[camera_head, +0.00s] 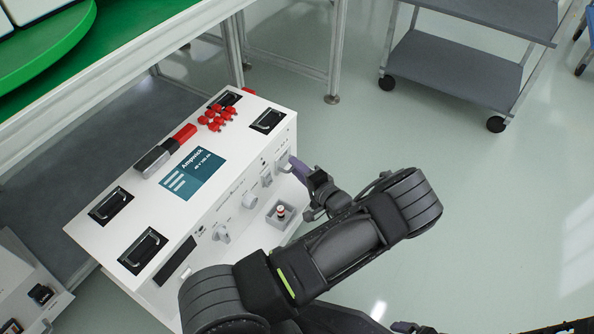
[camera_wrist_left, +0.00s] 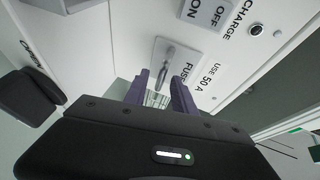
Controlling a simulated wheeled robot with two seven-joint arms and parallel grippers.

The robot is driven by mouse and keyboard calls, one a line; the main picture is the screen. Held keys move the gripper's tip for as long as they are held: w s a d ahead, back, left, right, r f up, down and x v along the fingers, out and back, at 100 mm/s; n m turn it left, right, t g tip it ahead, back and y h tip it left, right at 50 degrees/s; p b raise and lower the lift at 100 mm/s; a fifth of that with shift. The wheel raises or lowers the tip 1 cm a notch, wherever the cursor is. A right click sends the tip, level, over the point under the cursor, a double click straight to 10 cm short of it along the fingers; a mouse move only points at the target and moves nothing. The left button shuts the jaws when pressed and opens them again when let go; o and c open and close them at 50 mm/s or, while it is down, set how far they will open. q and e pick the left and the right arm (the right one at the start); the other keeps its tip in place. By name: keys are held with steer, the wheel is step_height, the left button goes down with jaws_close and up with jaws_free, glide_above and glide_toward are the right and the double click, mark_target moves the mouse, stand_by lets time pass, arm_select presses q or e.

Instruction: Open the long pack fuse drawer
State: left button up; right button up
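The long white pack (camera_head: 225,205) has dials and switches along its front face. In the left wrist view a pale plate marked FUSE and USE 50 A (camera_wrist_left: 181,62) carries a slim grey handle (camera_wrist_left: 165,66); it looks closed against the face. My left gripper (camera_head: 306,174) is at the right end of the front face. In the left wrist view its purple fingers (camera_wrist_left: 160,95) are apart, just short of the handle, with nothing clearly held. A purple tip at the bottom edge of the head view (camera_head: 410,328) seems to be my right gripper, mostly cut off.
A grey holder (camera_head: 279,217) with a small red-and-white cylinder sits before the front face. Red caps (camera_head: 216,117) and black recessed handles lie on the top. A green turntable (camera_head: 45,50) is upper left; a grey cart (camera_head: 455,70) stands behind. Floor at right is clear.

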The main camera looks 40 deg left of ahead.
arm_select(q)
steer(key=shift+a, duration=0.1)
steer(key=shift+c, duration=0.3)
jaws_close()
stand_by(1.1)
